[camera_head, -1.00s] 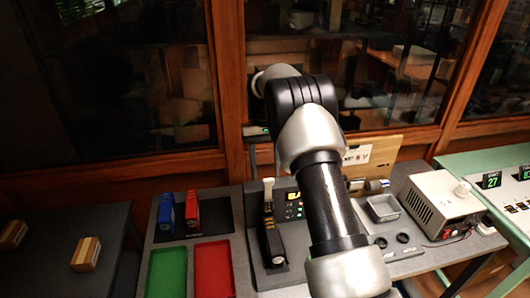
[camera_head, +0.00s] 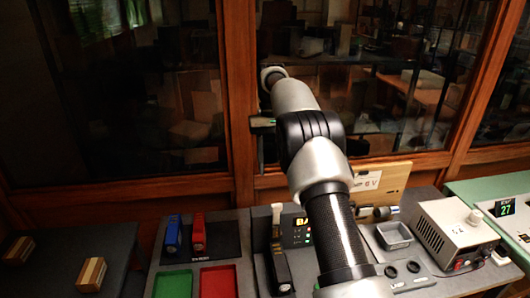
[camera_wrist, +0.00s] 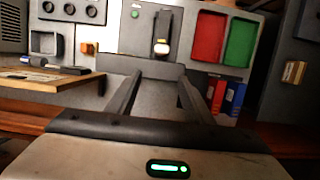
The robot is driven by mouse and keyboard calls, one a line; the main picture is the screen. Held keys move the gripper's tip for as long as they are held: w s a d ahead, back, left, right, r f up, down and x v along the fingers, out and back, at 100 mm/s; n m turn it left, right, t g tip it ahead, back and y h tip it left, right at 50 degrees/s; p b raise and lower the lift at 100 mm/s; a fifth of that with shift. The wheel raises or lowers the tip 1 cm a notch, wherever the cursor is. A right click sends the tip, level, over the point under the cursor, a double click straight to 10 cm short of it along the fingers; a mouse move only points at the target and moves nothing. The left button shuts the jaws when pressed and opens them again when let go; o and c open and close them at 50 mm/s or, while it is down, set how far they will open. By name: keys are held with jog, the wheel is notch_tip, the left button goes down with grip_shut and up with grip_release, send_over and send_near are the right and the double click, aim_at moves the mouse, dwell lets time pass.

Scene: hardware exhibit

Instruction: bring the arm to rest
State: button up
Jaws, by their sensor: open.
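My arm reaches up and away over the grey exhibit bench (camera_head: 260,245) in the head view, toward the glass window behind it. My gripper (camera_wrist: 157,75) shows in the wrist view with its two dark fingers apart and nothing between them. The wrist view looks back at the bench from its far side. The gripper's fingers are not clear in the head view, where the far end of the arm is small and dark.
A red tray (camera_head: 218,281) and a green tray (camera_head: 173,284) lie at the bench's left, with blue (camera_head: 173,233) and red (camera_head: 198,232) items behind. A lever device (camera_head: 278,255), a metal dish (camera_head: 394,235), a wooden board (camera_head: 382,180) and a white power box (camera_head: 452,230) stand rightward. Wooden-framed glass (camera_head: 380,75) closes the back.

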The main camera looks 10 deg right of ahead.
jog(key=s+r+t, duration=0.5)
jog(key=s+r, duration=1.1)
jog(key=r, duration=0.1)
jog(key=s+f+t, duration=0.1)
jog(key=s+f, duration=0.2)
jog(key=s, duration=0.7)
jog(key=s+f+t, duration=0.2)
jog(key=s+f, duration=0.1)
jog(key=s, duration=0.7)
jog(key=shift+f+t, duration=0.15)
jog(key=shift+t, duration=0.15)
jog(key=shift+s, duration=0.1)
